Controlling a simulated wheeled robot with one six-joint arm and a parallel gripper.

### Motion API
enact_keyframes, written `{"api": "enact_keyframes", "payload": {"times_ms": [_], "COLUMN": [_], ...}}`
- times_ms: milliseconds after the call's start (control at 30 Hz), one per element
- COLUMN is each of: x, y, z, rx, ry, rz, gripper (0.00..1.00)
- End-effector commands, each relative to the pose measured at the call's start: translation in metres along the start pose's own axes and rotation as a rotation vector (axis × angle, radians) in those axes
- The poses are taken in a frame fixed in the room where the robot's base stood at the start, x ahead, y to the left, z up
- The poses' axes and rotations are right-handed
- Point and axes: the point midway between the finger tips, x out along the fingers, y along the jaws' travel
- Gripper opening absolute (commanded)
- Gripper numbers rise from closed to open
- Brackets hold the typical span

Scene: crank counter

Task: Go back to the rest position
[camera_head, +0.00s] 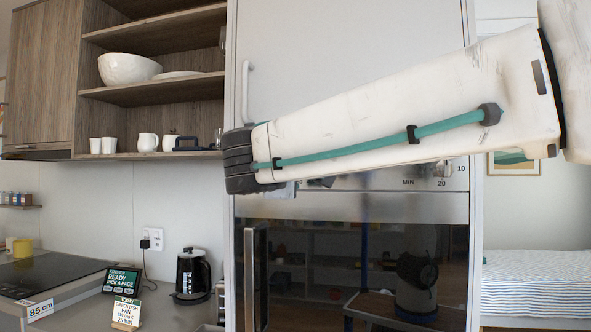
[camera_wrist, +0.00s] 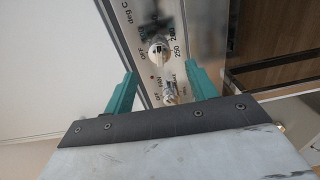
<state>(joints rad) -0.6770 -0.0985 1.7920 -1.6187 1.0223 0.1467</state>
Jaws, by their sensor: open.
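My gripper (camera_wrist: 160,68) is open in the wrist view. Its two teal fingers stand apart with nothing held between them. I cannot tell whether the fingers touch the panel. In the head view my white arm reaches across the front of the tall oven cabinet (camera_head: 350,50) and covers much of the panel (camera_head: 400,205). My fingers are not clearly seen there.
The dark oven door (camera_head: 350,270) with its upright handle (camera_head: 256,280) lies below the panel. A kettle (camera_head: 192,275), small signs (camera_head: 122,281) and a hob (camera_head: 50,271) are at the lower left. Shelves (camera_head: 150,88) with crockery are above. A striped bed (camera_head: 540,283) is at the right.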

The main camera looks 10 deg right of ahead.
Motion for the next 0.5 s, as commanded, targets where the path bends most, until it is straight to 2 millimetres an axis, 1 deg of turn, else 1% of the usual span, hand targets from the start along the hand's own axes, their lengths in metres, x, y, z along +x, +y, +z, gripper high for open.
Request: {"api": "enact_keyframes", "payload": {"times_ms": [433, 500], "x": [-0.001, -0.001], "y": [0.0001, -0.0036], "z": [0.0004, 0.0025], "rx": [-0.002, -0.001], "ry": [-0.001, -0.011], "rz": [0.0, -0.016], "gripper": [0.57, 0.57]}}
